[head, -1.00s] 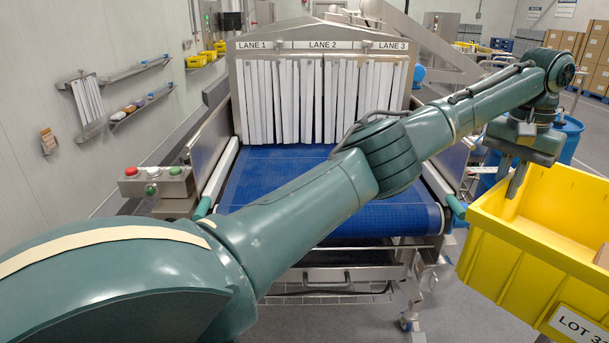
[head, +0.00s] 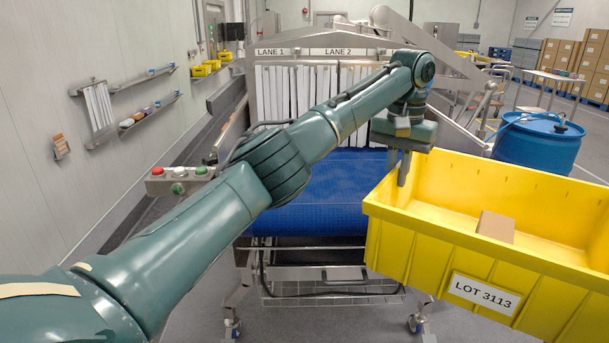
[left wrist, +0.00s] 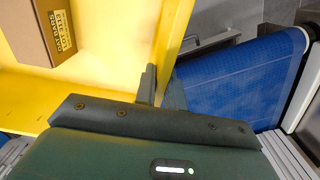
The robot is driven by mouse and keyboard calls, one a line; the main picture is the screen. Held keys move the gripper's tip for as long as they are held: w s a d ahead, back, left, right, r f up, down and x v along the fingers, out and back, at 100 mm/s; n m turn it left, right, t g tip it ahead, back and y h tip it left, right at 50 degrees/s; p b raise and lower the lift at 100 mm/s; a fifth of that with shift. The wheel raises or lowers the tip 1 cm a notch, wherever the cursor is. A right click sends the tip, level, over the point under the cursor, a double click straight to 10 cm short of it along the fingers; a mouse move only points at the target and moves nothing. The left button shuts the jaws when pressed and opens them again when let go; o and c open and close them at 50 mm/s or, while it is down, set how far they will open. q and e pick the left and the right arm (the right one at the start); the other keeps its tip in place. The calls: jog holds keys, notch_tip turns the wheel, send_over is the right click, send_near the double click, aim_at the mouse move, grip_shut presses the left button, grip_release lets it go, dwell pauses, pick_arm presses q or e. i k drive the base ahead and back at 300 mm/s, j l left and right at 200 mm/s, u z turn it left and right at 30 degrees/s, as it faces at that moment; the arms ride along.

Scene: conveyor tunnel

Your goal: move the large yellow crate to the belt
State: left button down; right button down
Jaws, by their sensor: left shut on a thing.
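The large yellow crate (head: 480,250) is at the right in the head view, labelled LOT 3113, with a small brown box (head: 495,226) inside. My left gripper (head: 402,172) is shut on the crate's left wall. In the left wrist view the gripper fingers (left wrist: 160,88) sit on either side of the yellow wall (left wrist: 172,40). The blue belt (head: 312,205) lies to the left of the crate in the head view; it also shows in the left wrist view (left wrist: 240,85). The crate hides part of the belt's right side. My right gripper is not in view.
White strip curtains (head: 300,100) hang at the tunnel mouth behind the belt. A button box (head: 178,180) stands at the belt's left. A blue drum (head: 537,143) stands behind the crate. Grey floor is clear at the front left.

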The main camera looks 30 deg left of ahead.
aim_at(341, 173)
jog(key=u, duration=0.7)
jog(key=i+l+u, duration=0.15)
jog(key=i, duration=0.25)
jog(key=i+l+u, duration=0.15)
jog(key=i, duration=0.2)
jog(key=i+l+u, duration=0.15)
jog(key=i, duration=0.25)
jog(key=l, duration=0.1)
